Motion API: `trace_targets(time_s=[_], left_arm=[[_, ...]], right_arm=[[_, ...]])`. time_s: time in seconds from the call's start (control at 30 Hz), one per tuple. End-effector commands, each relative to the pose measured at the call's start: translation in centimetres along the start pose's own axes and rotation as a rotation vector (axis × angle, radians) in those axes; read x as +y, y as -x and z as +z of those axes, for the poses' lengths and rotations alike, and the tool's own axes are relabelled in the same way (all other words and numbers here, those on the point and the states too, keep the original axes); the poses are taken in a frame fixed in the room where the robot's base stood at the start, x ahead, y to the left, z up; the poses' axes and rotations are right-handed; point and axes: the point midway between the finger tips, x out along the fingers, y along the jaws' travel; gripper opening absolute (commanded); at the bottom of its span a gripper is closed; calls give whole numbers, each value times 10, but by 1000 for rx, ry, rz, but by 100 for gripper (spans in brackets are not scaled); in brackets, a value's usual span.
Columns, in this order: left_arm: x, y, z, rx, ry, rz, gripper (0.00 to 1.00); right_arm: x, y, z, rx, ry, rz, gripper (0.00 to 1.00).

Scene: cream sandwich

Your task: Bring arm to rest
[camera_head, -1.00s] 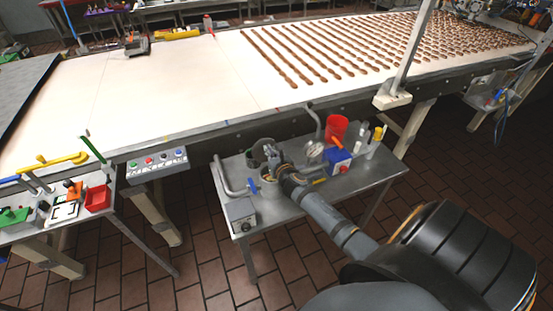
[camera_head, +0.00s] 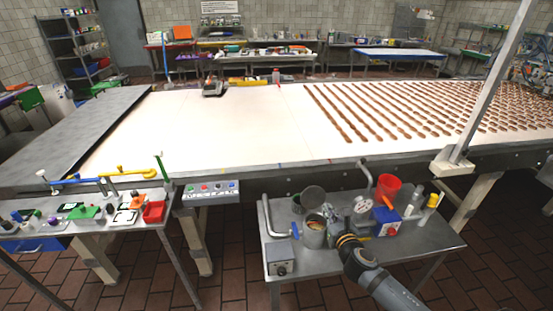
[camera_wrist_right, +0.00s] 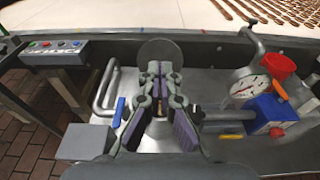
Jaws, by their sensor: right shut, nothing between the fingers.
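My right gripper (camera_head: 331,215) is over the small metal side table (camera_head: 420,245), beside a metal pot (camera_head: 313,234). In the right wrist view the right gripper (camera_wrist_right: 160,88) has its fingers together with nothing held, in front of the pot and a round grey disc (camera_wrist_right: 160,52). The fingers hide most of the pot there. My right arm reaches in from the lower right in the head view. My left gripper and arm do not show.
A tool table (camera_head: 140,220) stands left, with open floor between.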

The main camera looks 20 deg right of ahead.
Motion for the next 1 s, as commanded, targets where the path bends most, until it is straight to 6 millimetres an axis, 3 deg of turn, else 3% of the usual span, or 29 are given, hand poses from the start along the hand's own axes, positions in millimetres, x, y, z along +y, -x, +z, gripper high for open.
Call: trace_targets(time_s=[0.17, 0.27, 0.4, 0.6, 0.93, 0.97, 1.0], left_arm=[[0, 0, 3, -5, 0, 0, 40], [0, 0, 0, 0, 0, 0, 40], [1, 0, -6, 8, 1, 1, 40], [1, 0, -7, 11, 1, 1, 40], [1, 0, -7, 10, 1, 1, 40], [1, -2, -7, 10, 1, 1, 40], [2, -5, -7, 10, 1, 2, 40]], right_arm=[[0, 5, -4, 22, -124, -32, 0], [-1, 23, -19, 85, -504, -139, 0], [8, 70, -57, 196, -1240, -413, 0], [34, 132, -92, 262, -1901, -793, 0], [80, 218, -112, 238, -2471, -1403, 0], [82, 222, -118, 228, -2492, -1448, 0], [80, 212, -137, 225, -2478, -1449, 0]])
